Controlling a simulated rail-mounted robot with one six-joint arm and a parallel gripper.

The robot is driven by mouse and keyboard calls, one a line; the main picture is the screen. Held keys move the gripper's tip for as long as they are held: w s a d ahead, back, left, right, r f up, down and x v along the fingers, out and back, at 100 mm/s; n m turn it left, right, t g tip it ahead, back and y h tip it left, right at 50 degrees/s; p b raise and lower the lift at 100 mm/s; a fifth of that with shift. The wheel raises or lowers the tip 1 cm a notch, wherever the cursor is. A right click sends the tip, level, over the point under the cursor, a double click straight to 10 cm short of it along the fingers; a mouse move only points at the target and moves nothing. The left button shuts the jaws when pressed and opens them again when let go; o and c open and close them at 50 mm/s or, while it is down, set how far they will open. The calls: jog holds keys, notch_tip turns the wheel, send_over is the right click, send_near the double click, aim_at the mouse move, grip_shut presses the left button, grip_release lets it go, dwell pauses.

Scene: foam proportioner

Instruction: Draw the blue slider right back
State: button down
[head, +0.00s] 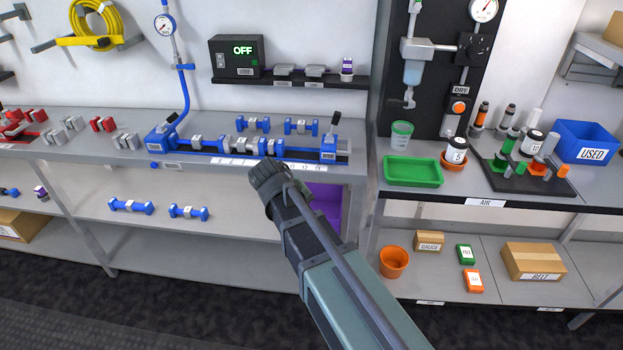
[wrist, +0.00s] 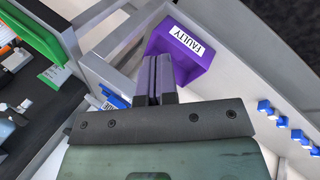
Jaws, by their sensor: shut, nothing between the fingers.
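A blue fixture with a long rail (head: 235,150) lies along the front of the left bench. A blue block with a black lever (head: 328,148) is at its right end, and another blue block (head: 160,137) is at its left end, under a hose and gauge. I cannot tell for sure which block is the slider. My gripper (wrist: 158,82) is shut and empty. In the head view its dark end is in front of the bench edge and hides part of the white scale strip (head: 285,165). Its fingertips are hidden there. It appears apart from the fixture.
A purple FAULTY bin (wrist: 183,52) is beyond my fingers in the wrist view. Blue and grey couplings (head: 252,123) stand behind and on the rail. The control box (head: 236,57) reads OFF. A green tray (head: 412,171) is on the right bench.

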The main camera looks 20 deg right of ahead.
jog(key=w+a+f+n+t+h+b, duration=0.1)
jog(key=w+a+f+t+h+b, duration=0.15)
jog(key=w+f+b, duration=0.4)
jog(key=w+a+r+n+t+h+b, duration=0.1)
jog(key=w+a+r+t+h, duration=0.2)
jog(key=w+r+h, duration=0.65)
jog(key=shift+y, duration=0.6)
jog(key=x, duration=0.6)
jog(key=w+x, duration=0.1)
jog(key=x, duration=0.3)
jog(key=shift+w+a+r, duration=0.1)
jog(key=shift+a+r, duration=0.1)
jog(key=shift+a, duration=0.1)
jog(key=d, duration=0.1)
jog(key=s+d, duration=0.1)
jog(key=shift+d, duration=0.4)
jog(key=shift+s+d, duration=0.2)
jog(key=shift+d, duration=0.45)
